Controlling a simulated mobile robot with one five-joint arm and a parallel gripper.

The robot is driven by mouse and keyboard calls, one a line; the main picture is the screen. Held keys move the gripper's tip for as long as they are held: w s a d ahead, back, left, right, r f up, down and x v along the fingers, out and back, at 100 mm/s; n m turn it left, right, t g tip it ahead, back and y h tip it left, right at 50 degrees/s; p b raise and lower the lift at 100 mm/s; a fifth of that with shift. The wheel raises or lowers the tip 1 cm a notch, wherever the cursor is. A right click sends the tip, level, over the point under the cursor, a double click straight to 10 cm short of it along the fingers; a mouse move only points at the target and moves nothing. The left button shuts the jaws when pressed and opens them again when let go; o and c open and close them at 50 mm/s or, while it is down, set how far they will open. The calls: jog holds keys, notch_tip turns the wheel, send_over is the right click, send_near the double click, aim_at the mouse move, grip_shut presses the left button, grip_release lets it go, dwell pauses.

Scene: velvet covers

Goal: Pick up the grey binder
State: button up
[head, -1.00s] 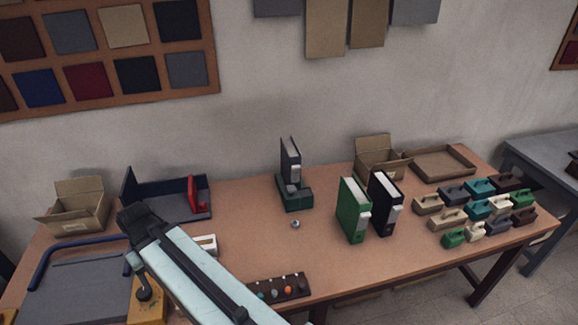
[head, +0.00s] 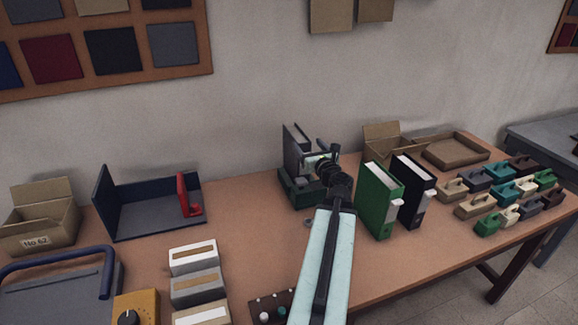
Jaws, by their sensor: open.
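The grey binder (head: 292,145) stands upright in a dark green holder (head: 290,184) at the back middle of the table. My gripper (head: 321,156) is at the binder's right side, in front of its spine as seen from here. It is open. My gripper and wrist hide much of the binder's spine and the right part of the holder. I cannot tell whether the jaws are around the binder or only in front of it.
A green binder (head: 379,203) and a black binder (head: 415,191) stand close to the right of my arm. A navy tray (head: 150,215) with a red upright piece is at left. Several small handled blocks (head: 475,206) fill the right end. Open table lies left of the holder.

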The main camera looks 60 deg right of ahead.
aim_at(299, 138)
jog(key=shift+f, duration=0.6)
jog(key=shift+w+a, duration=0.1)
jog(key=shift+w, duration=0.25)
jog(key=x, duration=0.7)
jog(key=shift+w+d, duration=0.25)
jog(key=shift+w, duration=0.1)
jog(key=shift+s+a+r, duration=0.1)
grip_shut()
